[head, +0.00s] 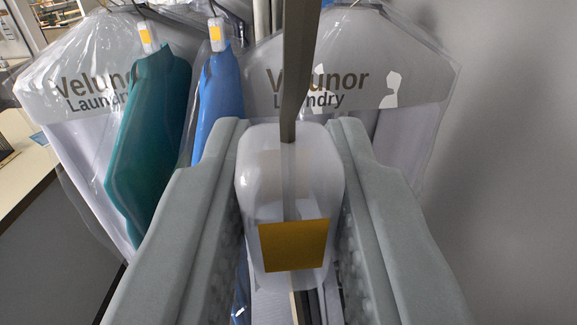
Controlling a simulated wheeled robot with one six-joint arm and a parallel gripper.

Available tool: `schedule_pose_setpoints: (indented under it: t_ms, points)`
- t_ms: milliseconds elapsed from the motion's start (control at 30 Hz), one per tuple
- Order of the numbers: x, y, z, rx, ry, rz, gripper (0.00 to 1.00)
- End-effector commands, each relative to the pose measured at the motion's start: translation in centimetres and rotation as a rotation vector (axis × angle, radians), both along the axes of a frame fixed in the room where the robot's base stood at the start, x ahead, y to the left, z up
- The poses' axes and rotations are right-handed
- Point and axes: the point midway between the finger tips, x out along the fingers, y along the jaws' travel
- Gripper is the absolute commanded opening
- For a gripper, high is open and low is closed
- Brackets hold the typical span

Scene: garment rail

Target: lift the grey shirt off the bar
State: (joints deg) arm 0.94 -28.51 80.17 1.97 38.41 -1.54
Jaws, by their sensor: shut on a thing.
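My gripper (291,170) fills the middle of the head view, its two grey padded fingers on either side of a white translucent hanger block (262,195) with a yellow label. The fingers are shut on this block. A flat grey metal hook stem (296,70) rises from the block and leaves the top of the view. Pale grey cloth (270,308) shows in the gap below the block. It may be the grey shirt, but the block and fingers hide most of it. The bar itself cannot be made out, so I cannot tell whether the hook rests on it.
A teal garment (150,135) and a blue garment (220,90) hang close on the left. Clear-bagged garments with printed grey covers hang at left (75,75) and right (410,75). A pale counter (25,165) stands far left. A plain grey wall (515,170) is at right.

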Motion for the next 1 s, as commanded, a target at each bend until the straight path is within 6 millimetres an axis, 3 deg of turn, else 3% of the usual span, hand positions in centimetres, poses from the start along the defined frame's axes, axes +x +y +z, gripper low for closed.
schedule_pose_setpoints:
  t_ms: [500, 1000]
  points:
    - [-3.7, 0.0, 0.1, 0.0, -0.002, 0.0, 0.0]
    - [-4.2, 0.0, 0.0, 0.0, -0.001, 0.0, 0.0]
